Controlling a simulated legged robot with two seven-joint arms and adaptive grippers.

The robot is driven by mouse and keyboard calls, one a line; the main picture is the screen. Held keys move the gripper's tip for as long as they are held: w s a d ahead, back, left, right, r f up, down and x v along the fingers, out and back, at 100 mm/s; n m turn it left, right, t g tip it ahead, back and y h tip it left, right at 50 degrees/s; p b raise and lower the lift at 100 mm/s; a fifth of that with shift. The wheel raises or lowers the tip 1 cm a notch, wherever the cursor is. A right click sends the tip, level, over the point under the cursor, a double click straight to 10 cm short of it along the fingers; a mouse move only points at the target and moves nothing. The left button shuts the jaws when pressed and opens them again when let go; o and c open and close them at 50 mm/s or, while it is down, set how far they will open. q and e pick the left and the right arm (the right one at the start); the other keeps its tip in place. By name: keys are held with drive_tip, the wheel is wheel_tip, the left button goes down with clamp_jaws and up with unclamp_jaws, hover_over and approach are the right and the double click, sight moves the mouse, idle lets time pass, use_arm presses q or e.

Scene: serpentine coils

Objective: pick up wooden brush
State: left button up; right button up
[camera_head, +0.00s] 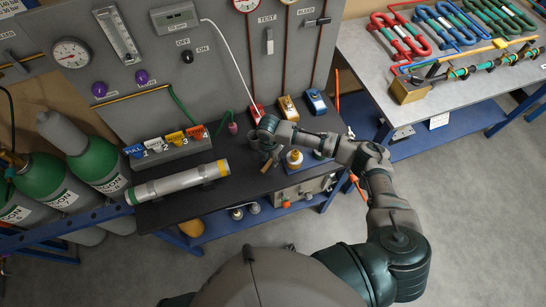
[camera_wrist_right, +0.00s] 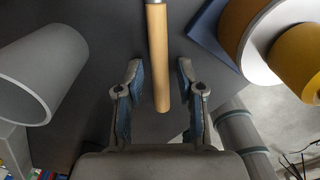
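The wooden brush shows in the right wrist view as a light wooden handle (camera_wrist_right: 157,60) with a grey metal part at the top edge. Its head is out of that view. My right gripper (camera_wrist_right: 159,70) is open, with one finger on each side of the handle in the picture. Gaps show on both sides and nothing is gripped. My left gripper is in neither view.
A grey cylinder (camera_wrist_right: 42,72) is left of the gripper, and a white-and-yellow round object (camera_wrist_right: 290,50) is close on the right. On the dark bench (camera_head: 225,205) lies a long grey tube (camera_head: 178,184). A gauge panel (camera_head: 220,60) stands behind.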

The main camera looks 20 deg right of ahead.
clamp_jaws()
